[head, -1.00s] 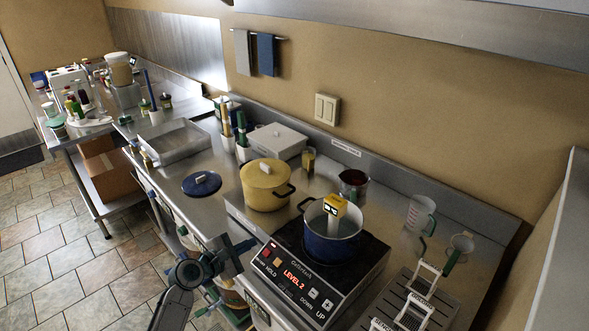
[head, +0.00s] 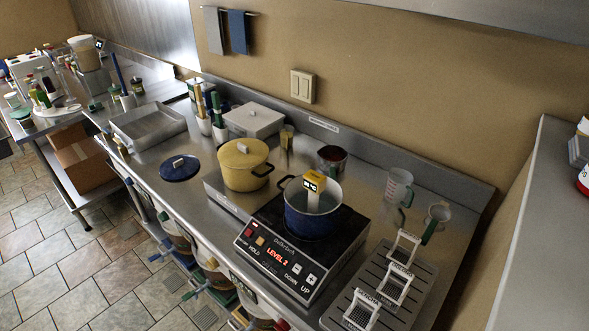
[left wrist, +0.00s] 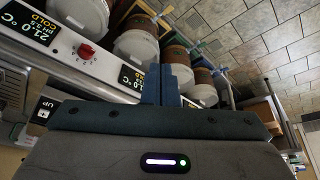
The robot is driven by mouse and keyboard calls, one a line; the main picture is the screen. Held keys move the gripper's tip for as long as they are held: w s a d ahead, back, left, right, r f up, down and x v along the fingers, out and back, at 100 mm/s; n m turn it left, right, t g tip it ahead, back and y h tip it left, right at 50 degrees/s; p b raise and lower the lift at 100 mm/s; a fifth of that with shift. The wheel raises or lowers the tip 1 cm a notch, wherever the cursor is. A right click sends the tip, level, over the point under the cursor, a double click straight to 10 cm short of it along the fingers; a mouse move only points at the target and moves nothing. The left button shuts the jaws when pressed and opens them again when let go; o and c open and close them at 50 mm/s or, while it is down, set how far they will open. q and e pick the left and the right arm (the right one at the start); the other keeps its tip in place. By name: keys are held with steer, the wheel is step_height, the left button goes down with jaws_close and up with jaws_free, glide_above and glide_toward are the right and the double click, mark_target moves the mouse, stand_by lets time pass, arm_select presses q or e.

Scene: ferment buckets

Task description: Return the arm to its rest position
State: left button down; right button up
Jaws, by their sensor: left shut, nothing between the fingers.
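My left gripper (left wrist: 166,84) shows only in the left wrist view, with its two blue fingers together and nothing between them. Several buckets with pale lids (left wrist: 136,47) stand in a row below the counter edge beyond the fingers. A control panel with a red knob (left wrist: 86,51) and 21.0 °C displays is at the upper left of that view. Neither arm shows in the head view. My right gripper is in neither view.
In the head view, a blue pot (head: 312,222) with a yellow-topped device in it stands on the hob (head: 267,253) reading LEVEL 2. A yellow pot (head: 243,170), a blue lid (head: 180,168) and a slotted rack (head: 421,266) are nearby. The tiled floor (head: 60,265) is clear.

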arm_select(q)
steer(key=s+a+r+m+y, duration=0.1)
steer(key=s, duration=0.3)
steer(key=a+f+g+b, duration=0.25)
steer(key=f+b, duration=0.55)
steer(key=f, duration=3.1)
steer(key=s+a+f+b, duration=0.1)
steer(key=s+f+b, duration=0.2)
steer(key=s+f, duration=0.6)
steer(key=s+f+b, duration=0.3)
steer(key=s+f, duration=0.6)
steer(key=f, duration=0.6)
steer(key=shift+a+f, duration=0.15)
steer(key=shift+a, duration=0.25)
